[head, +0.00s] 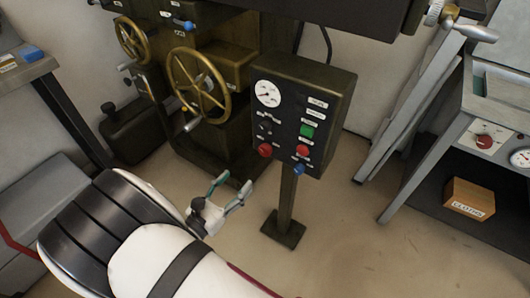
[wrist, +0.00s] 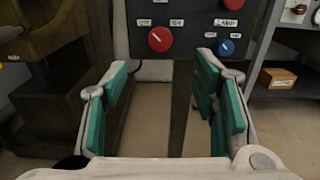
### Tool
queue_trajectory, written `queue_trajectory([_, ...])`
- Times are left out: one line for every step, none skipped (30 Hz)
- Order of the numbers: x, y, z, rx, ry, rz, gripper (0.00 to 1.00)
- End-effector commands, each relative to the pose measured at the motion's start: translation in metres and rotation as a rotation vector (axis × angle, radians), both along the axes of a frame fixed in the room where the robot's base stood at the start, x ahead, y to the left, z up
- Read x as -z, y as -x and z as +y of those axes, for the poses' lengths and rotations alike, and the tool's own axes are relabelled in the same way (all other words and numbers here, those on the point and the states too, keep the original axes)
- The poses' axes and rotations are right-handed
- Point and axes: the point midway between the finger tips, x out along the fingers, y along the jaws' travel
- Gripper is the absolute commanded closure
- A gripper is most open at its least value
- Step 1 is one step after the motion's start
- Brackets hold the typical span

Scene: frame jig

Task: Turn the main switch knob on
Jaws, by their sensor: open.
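The control panel (head: 283,115) is a dark box on a post. Its red knob (head: 264,150) sits at the lower left of the face; the wrist view shows this knob (wrist: 160,39) with a white pointer mark tilted to the upper left, under two small labels that look like OFF and ON. My gripper (head: 232,184) is open and empty, below and in front of the panel. In the wrist view my gripper's teal-padded fingers (wrist: 163,80) stand wide apart, with the knob beyond and above the gap, not touched.
The panel also bears a gauge (head: 267,93), a green button (head: 307,131), a red button (head: 302,151) and a blue button (head: 299,169). A machine with a brass handwheel (head: 198,85) stands left. A bench with another red knob (head: 484,141) and an orange box (head: 469,198) is right.

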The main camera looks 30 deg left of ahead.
Motion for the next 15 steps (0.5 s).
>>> queue_trajectory([0.001, -0.004, 0.000, -0.001, 0.001, -0.002, 0.46])
queue_trajectory([0.001, -0.007, -0.001, 0.000, 0.001, -0.003, 0.46])
queue_trajectory([0.000, -0.012, -0.001, 0.001, 0.001, -0.003, 0.46])
queue_trajectory([0.000, -0.016, -0.002, 0.001, 0.001, -0.002, 0.46])
queue_trajectory([0.000, -0.021, -0.002, 0.002, 0.001, -0.002, 0.46])
queue_trajectory([0.000, -0.028, -0.003, 0.003, 0.001, -0.002, 0.46])
queue_trajectory([0.000, -0.034, -0.004, 0.003, 0.000, -0.001, 0.46])
queue_trajectory([0.000, -0.040, -0.004, 0.004, 0.000, -0.001, 0.46])
queue_trajectory([0.000, -0.049, -0.005, 0.004, 0.000, -0.002, 0.46])
queue_trajectory([0.000, -0.054, -0.006, 0.005, 0.000, -0.002, 0.46])
queue_trajectory([0.000, -0.060, -0.006, 0.004, 0.000, -0.001, 0.46])
queue_trajectory([0.001, -0.068, -0.006, 0.004, 0.000, 0.000, 0.46])
queue_trajectory([0.001, -0.074, -0.007, 0.005, -0.001, 0.000, 0.46])
queue_trajectory([0.001, -0.080, -0.008, 0.005, 0.000, -0.001, 0.46])
queue_trajectory([0.000, -0.088, -0.008, 0.004, 0.000, -0.001, 0.46])
